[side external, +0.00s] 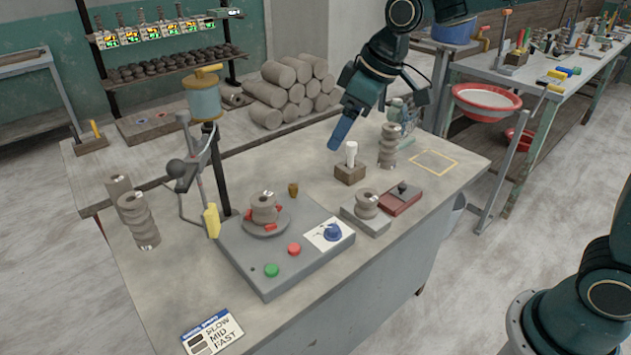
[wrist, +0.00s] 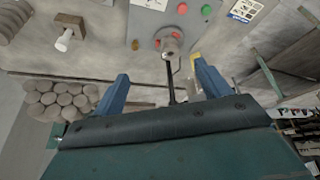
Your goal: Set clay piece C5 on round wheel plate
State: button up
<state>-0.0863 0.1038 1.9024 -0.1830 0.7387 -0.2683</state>
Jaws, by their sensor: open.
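The round wheel plate (side external: 282,225) sits on the grey wheel base (side external: 240,257), with red blocks around a grooved clay piece (side external: 264,207) standing on it. The plate also shows near the top of the wrist view (wrist: 159,40). Other grooved clay pieces stand at the left table edge (side external: 138,222), on a small grey block (side external: 367,205) and in a stack at the back right (side external: 389,140). Their labels are too small to read, so I cannot tell which is C5. My gripper (wrist: 160,69) is open and empty, above the back of the table, apart from every piece.
A dark post with a ball-ended arm (side external: 190,165) rises behind the wheel. A white-handled tool in a wooden block (side external: 350,172) and a red box (side external: 401,198) stand right of it. Clay cylinders (side external: 285,92) are piled behind. The front right tabletop is bare.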

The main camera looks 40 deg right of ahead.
jog(key=s+d+m+h, duration=0.1)
jog(key=s+d+m, duration=0.2)
jog(key=s, duration=0.9)
jog(key=s+d+r+m+t, duration=0.1)
jog(key=s+d, duration=0.3)
jog(key=s, duration=0.9)
jog(key=shift+s+d+m+h, duration=0.2)
jog(key=shift+d+m+h, duration=0.15)
jog(key=shift+m, duration=0.55)
